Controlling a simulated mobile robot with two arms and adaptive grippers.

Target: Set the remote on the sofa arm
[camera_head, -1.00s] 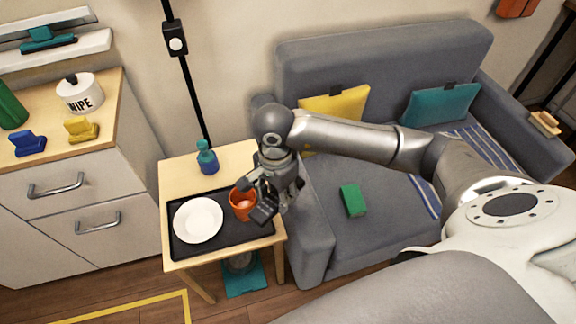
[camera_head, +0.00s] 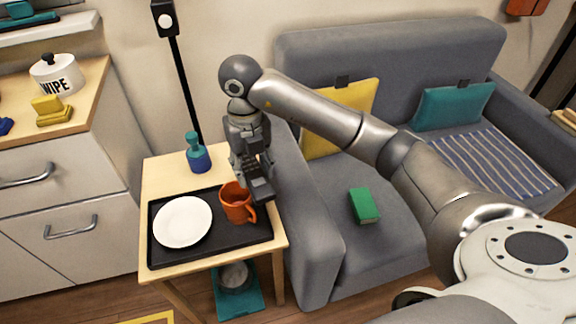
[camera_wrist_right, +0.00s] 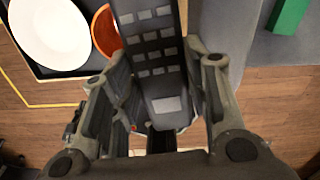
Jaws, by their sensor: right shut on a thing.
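The remote (camera_head: 257,188) is dark grey with lighter keys. My right gripper (camera_head: 248,165) is shut on it, and it hangs above the right part of the side table near the orange mug. In the right wrist view the remote (camera_wrist_right: 150,50) lies between the two fingers of my right gripper (camera_wrist_right: 160,105), keys facing the camera. The sofa's near arm (camera_head: 307,215) is grey, just right of the gripper and table. The sofa arm's surface is clear where it shows. My left gripper is out of view.
The wooden side table (camera_head: 158,172) bears a black tray (camera_head: 215,250) with a white plate (camera_head: 183,222) and an orange mug (camera_head: 236,203), plus a blue bottle (camera_head: 198,155). A green block (camera_head: 364,205) lies on the seat. Yellow (camera_head: 350,110) and teal (camera_head: 452,106) cushions stand behind.

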